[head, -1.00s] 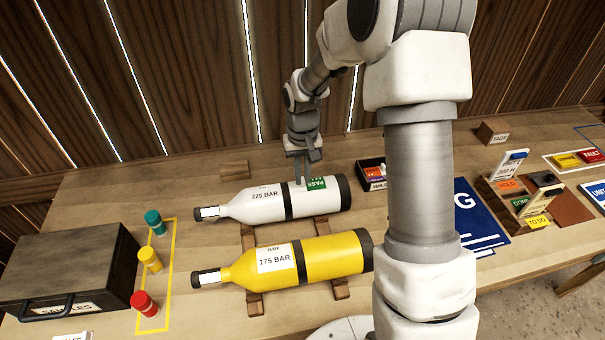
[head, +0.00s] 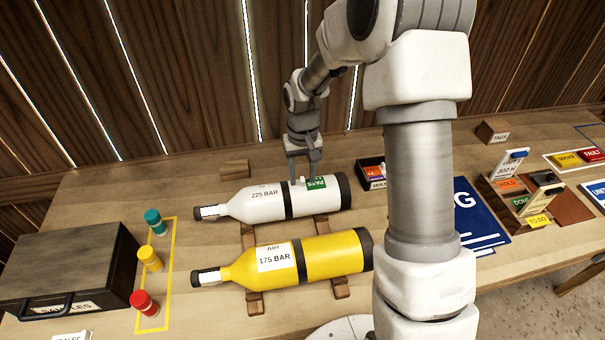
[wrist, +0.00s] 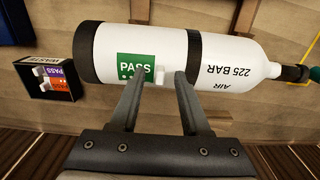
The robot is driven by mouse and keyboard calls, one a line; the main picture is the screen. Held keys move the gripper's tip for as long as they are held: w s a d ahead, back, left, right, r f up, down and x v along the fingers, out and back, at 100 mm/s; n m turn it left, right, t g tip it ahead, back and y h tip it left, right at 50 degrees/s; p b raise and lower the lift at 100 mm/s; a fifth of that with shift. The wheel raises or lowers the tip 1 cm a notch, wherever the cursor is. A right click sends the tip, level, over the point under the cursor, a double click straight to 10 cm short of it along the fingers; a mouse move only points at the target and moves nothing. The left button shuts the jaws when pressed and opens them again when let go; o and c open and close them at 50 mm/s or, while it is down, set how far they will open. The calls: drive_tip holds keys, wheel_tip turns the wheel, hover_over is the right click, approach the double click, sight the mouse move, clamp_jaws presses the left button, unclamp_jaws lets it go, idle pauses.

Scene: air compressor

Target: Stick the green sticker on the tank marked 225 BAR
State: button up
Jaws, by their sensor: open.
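The white tank marked 225 BAR (head: 238,207) lies on its side on a wooden rack, its neck to the left in the head view. It also shows in the wrist view (wrist: 222,48). The green PASS sticker (head: 316,183) lies flat against the white tank body, between the black band and the black end; the wrist view shows it upside-down to the tank's own lettering (wrist: 136,67). A small white tab (wrist: 160,76) stands at the sticker's edge. My gripper (wrist: 157,75) is open, its fingers apart at the tank's side near the tab and the sticker.
A yellow tank marked 175 BAR (head: 330,258) lies parallel in front. A small dark box with purple and orange stickers (head: 371,174) stands right of the white tank. A dark case (head: 65,265) and coloured knobs (head: 153,222) are at left. A wooden block (head: 234,169) lies behind.

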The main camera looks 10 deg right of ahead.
sight(303, 179)
wheel_tip(303, 179, up, 17)
drive_tip(key=s+d+r+t, duration=0.1)
drive_tip(key=s+r+t, duration=0.2)
drive_tip(key=s+r, duration=0.7)
drive_tip(key=s+d+f+t, duration=0.1)
drive_tip(key=s+f+t, duration=0.1)
drive_tip(key=s, duration=1.2)
drive_tip(key=shift+s+d+f+t+p, duration=0.2)
drive_tip(key=shift+d+f+t+p, duration=0.1)
drive_tip(key=shift+f+p, duration=0.15)
idle(0.7)
